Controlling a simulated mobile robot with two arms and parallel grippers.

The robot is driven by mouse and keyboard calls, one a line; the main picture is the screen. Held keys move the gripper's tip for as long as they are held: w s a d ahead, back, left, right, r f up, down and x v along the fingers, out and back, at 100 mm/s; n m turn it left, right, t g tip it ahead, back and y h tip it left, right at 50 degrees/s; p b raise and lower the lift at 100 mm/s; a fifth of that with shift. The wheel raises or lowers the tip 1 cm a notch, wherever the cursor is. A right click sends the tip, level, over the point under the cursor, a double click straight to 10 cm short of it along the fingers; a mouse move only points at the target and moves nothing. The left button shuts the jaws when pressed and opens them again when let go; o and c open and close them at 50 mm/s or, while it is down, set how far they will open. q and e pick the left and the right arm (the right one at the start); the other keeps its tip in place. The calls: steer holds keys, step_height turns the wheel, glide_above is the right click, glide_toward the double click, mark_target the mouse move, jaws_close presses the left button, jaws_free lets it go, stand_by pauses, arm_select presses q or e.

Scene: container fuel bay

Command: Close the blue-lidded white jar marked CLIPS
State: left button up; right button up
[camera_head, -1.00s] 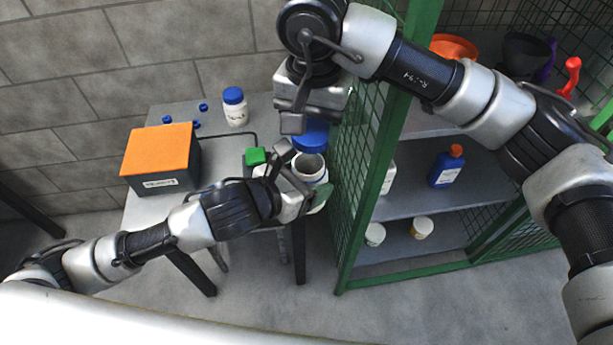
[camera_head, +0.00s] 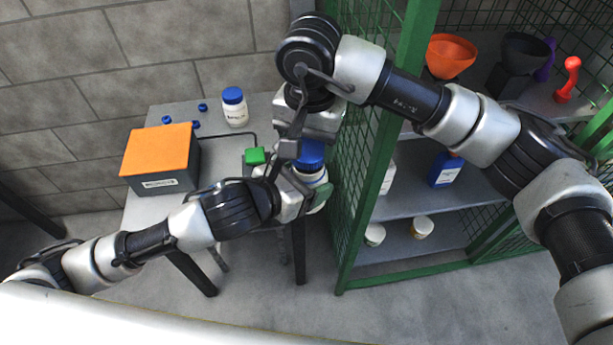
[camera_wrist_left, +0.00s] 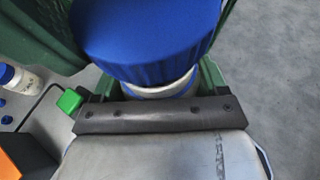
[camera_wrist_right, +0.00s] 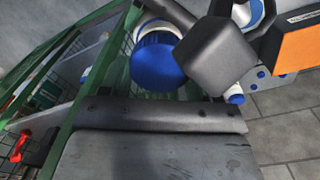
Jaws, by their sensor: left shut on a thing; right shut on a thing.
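A white jar (camera_head: 315,178) is held upright at the table's right end by my left gripper (camera_head: 297,184); its marking is hidden. A blue lid (camera_head: 311,153) is in my right gripper (camera_head: 297,150), directly over the jar's mouth. In the left wrist view the blue lid (camera_wrist_left: 145,35) covers the mouth, with a band of the white jar (camera_wrist_left: 160,90) showing below it. I cannot tell whether it is seated or just above. The right wrist view shows the lid (camera_wrist_right: 158,62) beside a dark finger.
Another white jar with a blue lid (camera_head: 235,107) stands at the table's back, near several small blue caps (camera_head: 167,120). An orange-topped box (camera_head: 160,157) and a green block (camera_head: 255,156) are to the left. A green mesh cage with shelves (camera_head: 400,205) stands close on the right.

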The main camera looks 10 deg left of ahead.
mark_target(314, 178)
stand_by(0.8)
steer(key=shift+f, duration=0.9)
arm_select(q)
steer(key=shift+r, duration=0.1)
arm_select(e)
steer(key=shift+f, duration=0.55)
arm_select(q)
steer(key=c, duration=0.4)
steer(key=shift+c, duration=0.2)
arm_select(e)
steer(key=m, duration=0.4)
steer(key=shift+s+m, duration=0.1)
steer(key=shift+m, duration=0.2)
steer(key=m, duration=0.5)
steer(key=shift+d+m, duration=0.1)
steer(key=shift+m, duration=0.3)
steer(key=o, duration=0.9)
steer(key=shift+s, duration=0.1)
